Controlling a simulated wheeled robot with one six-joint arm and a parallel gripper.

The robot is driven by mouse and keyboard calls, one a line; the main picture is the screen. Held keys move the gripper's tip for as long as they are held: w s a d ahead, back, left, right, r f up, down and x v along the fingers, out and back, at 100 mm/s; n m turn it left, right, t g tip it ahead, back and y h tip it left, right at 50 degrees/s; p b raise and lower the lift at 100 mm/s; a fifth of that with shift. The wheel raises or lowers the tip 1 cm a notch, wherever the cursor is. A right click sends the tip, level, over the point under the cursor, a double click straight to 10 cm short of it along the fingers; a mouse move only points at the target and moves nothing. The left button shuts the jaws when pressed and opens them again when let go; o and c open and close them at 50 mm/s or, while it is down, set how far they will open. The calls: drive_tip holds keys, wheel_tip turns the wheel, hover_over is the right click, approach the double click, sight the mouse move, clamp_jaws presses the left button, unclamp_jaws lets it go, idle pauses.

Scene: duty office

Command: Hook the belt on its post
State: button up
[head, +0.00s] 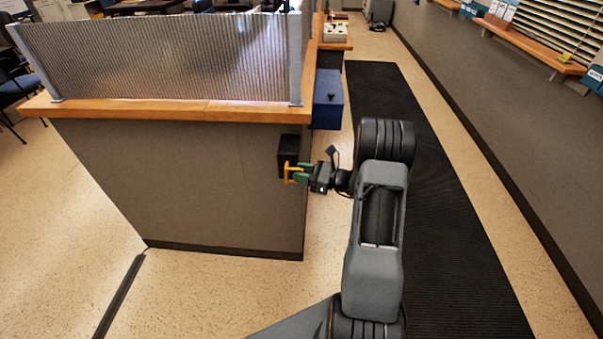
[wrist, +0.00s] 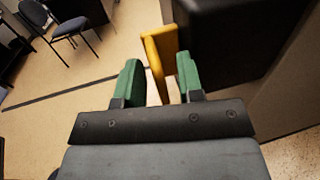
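A yellow belt-end piece (wrist: 163,52) stands out beside a black box, which I take to be the belt's housing (wrist: 222,40), on the end of the counter wall. The head view also shows the yellow piece (head: 291,172) and the black box (head: 288,150). My gripper (wrist: 160,78) has green fingers, one on each side of the yellow piece. They stand apart, with floor showing between them and the piece's lower part. In the head view my gripper (head: 302,173) is close in front of the box. I see no belt strap drawn out, and I cannot make out a post.
The counter (head: 180,108) with a ribbed clear screen (head: 165,58) is on the left. A blue box (head: 327,98) hangs beyond its corner. A dark mat (head: 385,85) runs along the aisle, with a grey wall on the right. Blue chairs are at the far left.

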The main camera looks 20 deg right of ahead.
drive_tip(key=shift+c, duration=0.3)
clamp_jaws()
